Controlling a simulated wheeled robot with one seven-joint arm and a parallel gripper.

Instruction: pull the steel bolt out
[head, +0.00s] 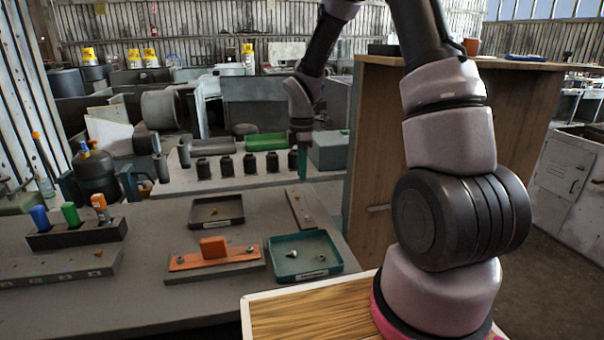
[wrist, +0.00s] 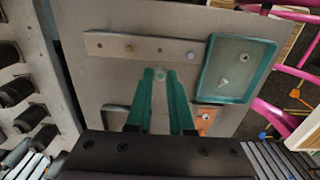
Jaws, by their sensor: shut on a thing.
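My gripper (head: 302,178) has green fingers and is above the table near the metal strip (head: 299,209). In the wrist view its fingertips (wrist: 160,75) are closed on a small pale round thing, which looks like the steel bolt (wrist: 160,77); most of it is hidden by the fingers. The fingertips lie just below the metal strip (wrist: 112,44) in that picture.
A teal tray (head: 274,267) with small steel parts stands right of an orange plate (head: 188,262) on a grey block. A dark tray (head: 194,212) lies behind. Several black parts (head: 226,166) stand in a row farther back. A wooden cabinet (head: 374,150) borders the right.

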